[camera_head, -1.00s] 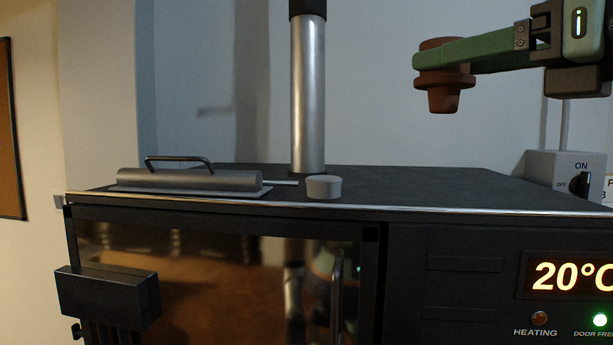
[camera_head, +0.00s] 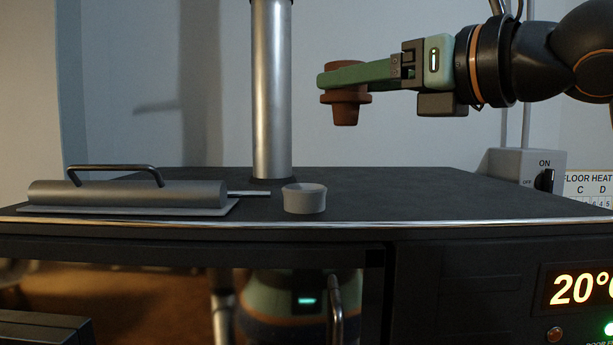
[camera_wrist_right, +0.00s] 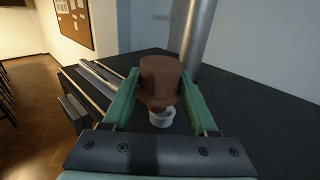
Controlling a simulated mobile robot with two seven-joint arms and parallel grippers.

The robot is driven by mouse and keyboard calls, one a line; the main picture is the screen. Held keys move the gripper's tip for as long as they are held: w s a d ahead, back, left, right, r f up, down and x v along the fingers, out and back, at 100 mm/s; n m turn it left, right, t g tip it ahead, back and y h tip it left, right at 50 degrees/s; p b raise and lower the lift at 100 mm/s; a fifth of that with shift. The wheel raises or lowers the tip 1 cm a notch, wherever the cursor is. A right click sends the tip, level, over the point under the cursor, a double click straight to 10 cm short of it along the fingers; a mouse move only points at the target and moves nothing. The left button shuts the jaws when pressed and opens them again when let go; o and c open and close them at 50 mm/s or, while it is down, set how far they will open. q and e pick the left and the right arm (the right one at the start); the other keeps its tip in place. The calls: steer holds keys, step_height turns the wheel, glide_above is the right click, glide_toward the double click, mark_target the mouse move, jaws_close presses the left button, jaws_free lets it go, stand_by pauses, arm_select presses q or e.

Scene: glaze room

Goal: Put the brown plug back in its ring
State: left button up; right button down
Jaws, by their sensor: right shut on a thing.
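The brown plug (camera_head: 346,108) is a stepped piece with a wide flange and a narrower lower end. My right gripper (camera_head: 338,76) is shut on it and holds it upright in the air above the dark kiln top. In the right wrist view the plug (camera_wrist_right: 160,78) sits between the green fingers. The grey ring (camera_head: 305,199) stands on the kiln top near its front edge, below and a little left of the plug. In the right wrist view the ring (camera_wrist_right: 161,118) shows partly behind the plug. My left gripper is not in view.
A vertical metal pipe (camera_head: 272,95) rises from the kiln top (camera_head: 420,190) behind the ring. A grey cylinder with a handle (camera_head: 125,193) lies at the left, its thin rod reaching toward the ring. A switch box (camera_head: 528,172) stands at the right. The kiln top right of the ring is clear.

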steer(key=w+a+f, duration=0.1)
steer(key=w+f, duration=0.1)
steer(key=w+a+f, duration=0.2)
steer(key=w+f, duration=0.1)
steer(key=w+a+f, duration=0.1)
steer(key=w+f, duration=0.1)
steer(key=w, duration=0.1)
steer(key=shift+w+a+f+b, duration=0.1)
steer(key=shift+a+f+b, duration=0.05)
steer(key=shift+a+b, duration=0.15)
steer(key=shift+w+f, duration=0.1)
steer(key=shift+f, duration=0.1)
steer(key=f, duration=0.2)
steer(key=f+b, duration=0.1)
steer(key=shift+w+a+f, duration=0.1)
steer(key=shift+w+f, duration=0.15)
steer(key=shift+f, duration=0.1)
steer(key=shift+c, duration=0.9)
jaws_free()
